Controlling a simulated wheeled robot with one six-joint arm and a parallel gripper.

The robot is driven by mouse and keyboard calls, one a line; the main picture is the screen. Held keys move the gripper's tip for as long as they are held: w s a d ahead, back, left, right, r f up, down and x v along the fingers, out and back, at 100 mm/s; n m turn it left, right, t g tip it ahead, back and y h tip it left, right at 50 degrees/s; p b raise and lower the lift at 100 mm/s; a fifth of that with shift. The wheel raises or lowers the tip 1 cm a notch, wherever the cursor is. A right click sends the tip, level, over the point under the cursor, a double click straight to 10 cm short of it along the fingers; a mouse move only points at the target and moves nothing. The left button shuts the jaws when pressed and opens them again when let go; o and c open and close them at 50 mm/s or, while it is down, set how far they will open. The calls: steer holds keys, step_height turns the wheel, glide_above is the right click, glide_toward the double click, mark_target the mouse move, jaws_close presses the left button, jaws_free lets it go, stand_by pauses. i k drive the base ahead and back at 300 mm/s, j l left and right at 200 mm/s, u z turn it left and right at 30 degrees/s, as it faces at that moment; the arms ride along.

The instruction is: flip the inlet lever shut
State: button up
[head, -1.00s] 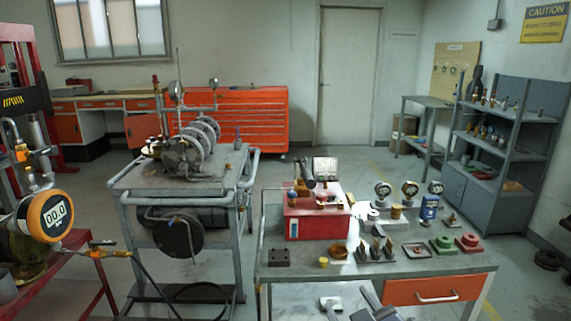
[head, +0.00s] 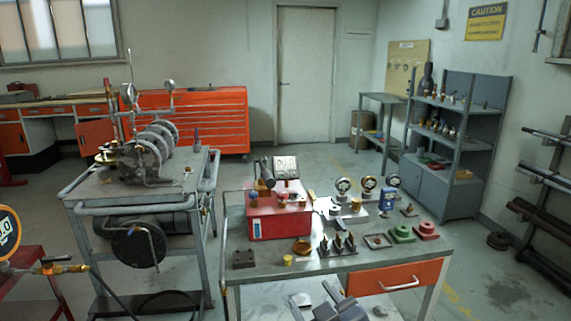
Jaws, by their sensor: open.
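A small brass valve (head: 49,269) with a thin dark lever (head: 57,259) shows at the far left, above a red stand (head: 38,290). The lever looks roughly in line with the brass line, but it is too small to tell its exact angle. I cannot tell for certain that this is the inlet lever. An orange-rimmed digital gauge (head: 12,232) beside it is cut by the left edge. My gripper cannot be made out.
A steel pump cart (head: 130,190) stands right of the red stand. A workbench (head: 330,258) with a red box (head: 278,216), gauges and fittings stands in the middle. Grey parts (head: 335,302) show below its front edge. Floor is clear toward the door.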

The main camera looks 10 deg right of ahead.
mark_target(45, 259)
steer(key=u, duration=1.5)
